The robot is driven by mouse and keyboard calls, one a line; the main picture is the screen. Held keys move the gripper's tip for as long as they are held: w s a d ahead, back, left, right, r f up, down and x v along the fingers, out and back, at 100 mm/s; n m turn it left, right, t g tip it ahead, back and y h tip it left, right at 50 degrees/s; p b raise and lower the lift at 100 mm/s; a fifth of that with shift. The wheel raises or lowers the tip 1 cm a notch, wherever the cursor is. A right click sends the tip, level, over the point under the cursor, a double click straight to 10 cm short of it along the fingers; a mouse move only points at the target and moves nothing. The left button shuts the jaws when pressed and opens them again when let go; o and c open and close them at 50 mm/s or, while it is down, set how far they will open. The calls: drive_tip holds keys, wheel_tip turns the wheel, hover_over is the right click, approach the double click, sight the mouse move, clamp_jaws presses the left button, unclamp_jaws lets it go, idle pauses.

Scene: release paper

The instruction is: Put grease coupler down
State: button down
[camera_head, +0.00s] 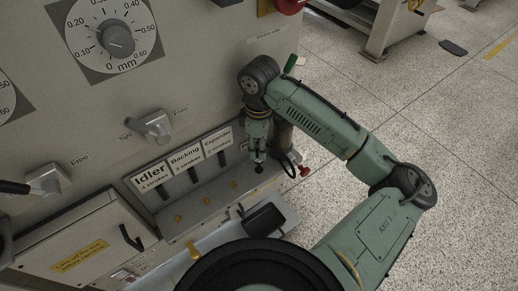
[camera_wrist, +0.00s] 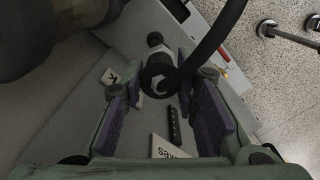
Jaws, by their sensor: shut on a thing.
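The grease coupler (camera_wrist: 156,76) is a dark, round-ended piece with a pale metal collar, joined to a black hose (camera_wrist: 213,45). In the wrist view it sits between the fingertips of my gripper (camera_wrist: 160,82), which is shut on it. In the head view my gripper (camera_head: 258,157) points down over the right end of the machine's ledge, and the coupler's dark end (camera_head: 259,168) shows just below the fingertips. I cannot tell whether the coupler touches the ledge.
The ledge (camera_head: 215,200) carries several yellow fittings. Idler, Backing and Expander labels (camera_head: 185,160) stand behind it. A brown cylinder (camera_head: 282,132) and a red-ended part (camera_head: 304,171) are close to the right of my gripper. Open speckled floor (camera_head: 430,120) lies right of the machine.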

drive_tip(key=shift+w, duration=0.35)
drive_tip(key=shift+f, duration=0.4)
drive_tip(key=shift+f+p, duration=0.35)
drive_tip(key=shift+f, duration=1.05)
drive_tip(key=shift+f+b, duration=0.35)
drive_tip(key=shift+f, duration=0.3)
drive_tip(key=c, duration=1.2)
unclamp_jaws()
drive_tip(key=shift+c, duration=0.2)
drive_tip(key=shift+r, duration=0.1)
